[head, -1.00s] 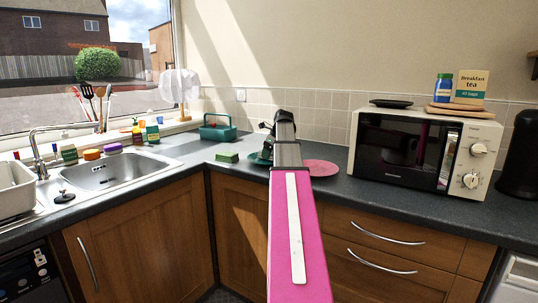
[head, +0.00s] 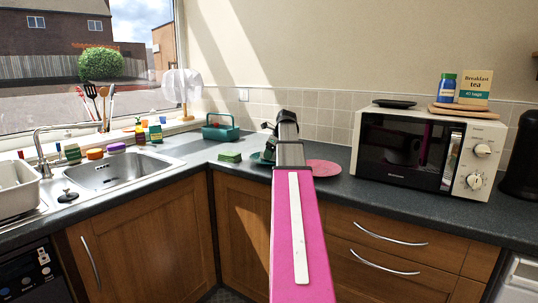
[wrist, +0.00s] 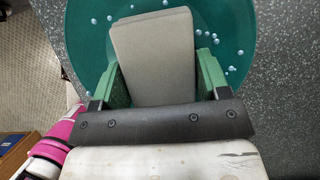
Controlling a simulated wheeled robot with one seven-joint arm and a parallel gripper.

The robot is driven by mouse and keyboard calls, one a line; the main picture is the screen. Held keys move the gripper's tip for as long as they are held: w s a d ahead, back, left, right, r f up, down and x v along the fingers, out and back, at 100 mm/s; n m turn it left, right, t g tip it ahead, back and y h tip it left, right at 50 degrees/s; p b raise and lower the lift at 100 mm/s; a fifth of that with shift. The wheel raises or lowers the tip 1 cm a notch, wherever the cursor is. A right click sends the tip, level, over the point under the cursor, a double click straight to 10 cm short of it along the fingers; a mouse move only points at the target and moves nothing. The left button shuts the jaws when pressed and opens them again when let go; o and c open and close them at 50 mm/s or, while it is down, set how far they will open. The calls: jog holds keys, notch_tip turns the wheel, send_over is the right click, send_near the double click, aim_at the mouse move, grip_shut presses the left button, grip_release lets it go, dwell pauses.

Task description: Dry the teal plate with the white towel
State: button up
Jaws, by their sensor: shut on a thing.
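The teal plate (wrist: 85,50) lies on the counter, with several clear water drops on its surface in the wrist view. In the head view only a part of the teal plate (head: 257,158) shows beside my arm. My gripper (wrist: 158,76) has green fingers on both sides of the folded white towel (wrist: 153,45), which looks pale grey here. The gripper is shut on the towel and holds it over the plate. Whether the towel's underside touches the plate is hidden. My arm hides the fingers and towel in the head view.
A pink plate (head: 322,168) lies right of my arm. A green block (head: 230,157) and a teal caddy (head: 220,128) stand to the left. The microwave (head: 425,150) stands on the right. The sink (head: 120,171) is on the left. Bare counter lies left of the green block.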

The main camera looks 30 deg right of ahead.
jog(key=shift+s+d, duration=0.2)
jog(key=shift+d, duration=0.25)
jog(key=shift+s+a+f, duration=0.1)
jog(key=shift+s+a, duration=0.05)
jog(key=shift+a, duration=1.45)
jog(key=shift+w+d, duration=0.5)
jog(key=shift+d, duration=0.3)
jog(key=shift+w+d, duration=0.5)
jog(key=shift+d, duration=0.25)
jog(key=shift+r, duration=0.2)
jog(key=shift+r, duration=2.9)
jog(key=shift+r, duration=0.15)
jog(key=shift+r, duration=1.35)
